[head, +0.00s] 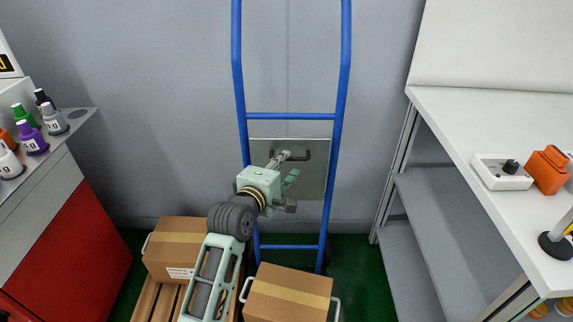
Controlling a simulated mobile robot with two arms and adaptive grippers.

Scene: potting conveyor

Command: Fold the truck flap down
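The truck is a blue hand truck (290,116) standing upright against the grey wall. Its flap (315,186), a silver-grey metal plate, is upright between the rails, with a dark handle (301,156) near its top. My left gripper (288,181) is in front of the flap's left part and hides some of it. Its fingers look spread, with the upper finger overlapping the left end of the handle. I cannot tell whether it touches the handle. My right gripper is not in view.
Cardboard boxes (290,293) stand below, with wooden slats (147,300) beside them. A white shelf unit (480,130) is on the right, and a red-fronted counter (75,245) with coloured bottles is on the left. Green floor (360,285) shows right of the truck.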

